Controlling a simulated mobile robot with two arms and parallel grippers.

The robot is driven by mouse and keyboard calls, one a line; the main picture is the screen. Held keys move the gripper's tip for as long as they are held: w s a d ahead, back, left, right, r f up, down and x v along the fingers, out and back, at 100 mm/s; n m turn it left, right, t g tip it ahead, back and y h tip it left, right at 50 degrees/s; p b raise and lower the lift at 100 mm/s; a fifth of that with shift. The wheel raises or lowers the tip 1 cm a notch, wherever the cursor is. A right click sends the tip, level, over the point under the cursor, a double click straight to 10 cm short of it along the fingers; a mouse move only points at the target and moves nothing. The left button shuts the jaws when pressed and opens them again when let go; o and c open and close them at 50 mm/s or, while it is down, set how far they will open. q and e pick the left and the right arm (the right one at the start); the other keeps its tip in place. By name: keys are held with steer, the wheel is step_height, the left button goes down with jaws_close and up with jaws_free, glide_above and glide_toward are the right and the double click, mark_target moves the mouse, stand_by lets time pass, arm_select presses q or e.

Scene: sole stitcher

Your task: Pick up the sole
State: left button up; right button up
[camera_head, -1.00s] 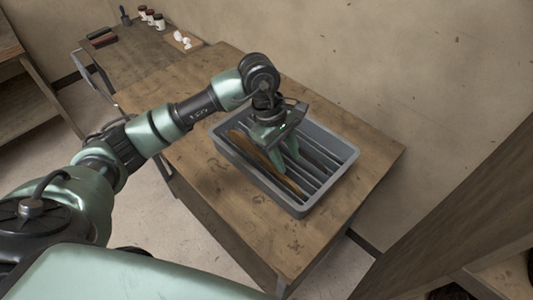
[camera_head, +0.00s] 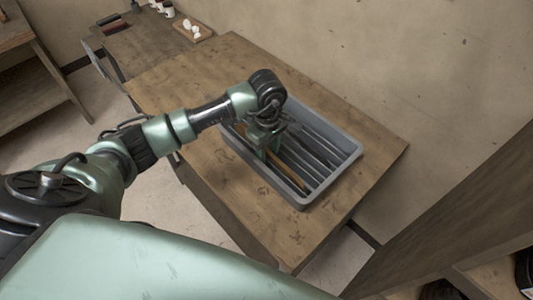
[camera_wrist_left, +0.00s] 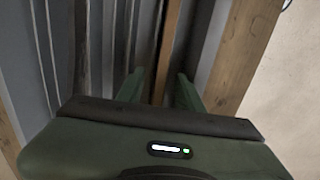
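A narrow brown sole (camera_head: 287,175) stands on edge in the slot along the left side of the grey slotted tray (camera_head: 340,176). In the left wrist view the sole (camera_wrist_left: 169,45) is a thin brown strip running up from between my fingers. My left gripper (camera_head: 268,150) is over the tray's left part, partly covering the sole. In the left wrist view my left gripper (camera_wrist_left: 160,86) is open, with one finger on each side of the sole's line. Contact with the sole cannot be made out. My right gripper is not in view.
The tray's thin dividers (camera_wrist_left: 108,40) run beside the fingers. The tray rests on a wooden table (camera_head: 225,185) with bare room on its left and front. Small jars (camera_head: 168,9) and a board with white items (camera_head: 192,29) are at the back left.

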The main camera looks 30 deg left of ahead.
arm_select(q)
steer(key=shift+c, duration=0.3)
jaws_close()
stand_by(1.1)
